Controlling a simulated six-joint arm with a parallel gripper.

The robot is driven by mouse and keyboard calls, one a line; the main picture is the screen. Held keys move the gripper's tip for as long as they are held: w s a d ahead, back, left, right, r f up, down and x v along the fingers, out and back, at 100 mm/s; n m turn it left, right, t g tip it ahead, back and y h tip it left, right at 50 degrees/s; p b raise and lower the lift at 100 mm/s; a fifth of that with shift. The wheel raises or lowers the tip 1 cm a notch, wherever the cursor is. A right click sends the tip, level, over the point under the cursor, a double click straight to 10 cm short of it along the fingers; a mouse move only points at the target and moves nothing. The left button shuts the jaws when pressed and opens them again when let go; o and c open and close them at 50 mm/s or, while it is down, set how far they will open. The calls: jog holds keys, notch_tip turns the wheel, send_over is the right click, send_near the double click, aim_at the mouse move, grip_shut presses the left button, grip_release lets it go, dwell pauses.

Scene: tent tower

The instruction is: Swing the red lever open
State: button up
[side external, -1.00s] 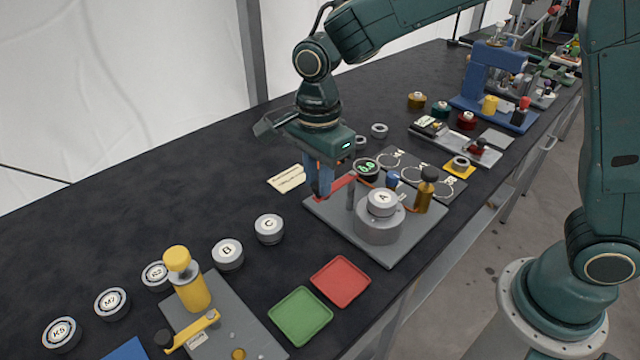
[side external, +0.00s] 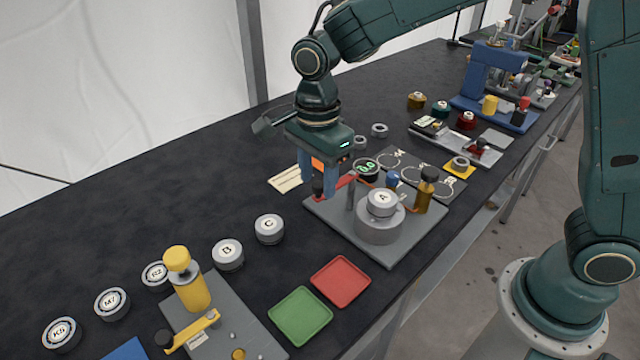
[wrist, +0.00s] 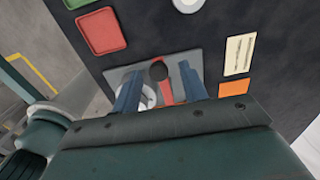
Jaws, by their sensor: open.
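The red lever (side external: 344,181) lies low over a grey fixture plate (side external: 398,247), with a dark round knob (side external: 318,187) at its left end. The wrist view also shows the lever (wrist: 165,94) and knob (wrist: 158,71). My gripper (side external: 319,195) is open, pointing down, one blue finger on each side of the knob; in the wrist view (wrist: 158,85) the knob shows between the fingertips. I cannot tell whether either finger touches it. The fingers hide part of the lever.
A grey cylinder marked A (side external: 380,220), a thin grey post (side external: 351,194) and a gold post with a dark top (side external: 425,192) stand on the plate. Red (side external: 341,281) and green (side external: 301,316) trays lie in front.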

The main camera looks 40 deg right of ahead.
notch_tip(320, 180, up, 14)
jog(key=shift+f, duration=0.15)
dwell(0.5)
jog(key=shift+d, duration=0.1)
jog(key=s+d+r+n+t, duration=0.3)
jog(key=s+d+n, duration=0.6)
jog(key=s, duration=0.1)
jog(key=s+d+f+n+t, duration=0.1)
jog(key=s+d+f+n, duration=0.1)
jog(key=s+d+n, duration=0.1)
jog(key=s+d+f+n+t, duration=0.1)
jog(key=s+d+f+n, duration=0.2)
jog(key=s+n, duration=0.3)
jog(key=shift+s+f+t, duration=0.2)
jog(key=shift+s+t, duration=0.1)
jog(key=shift+s, duration=0.85)
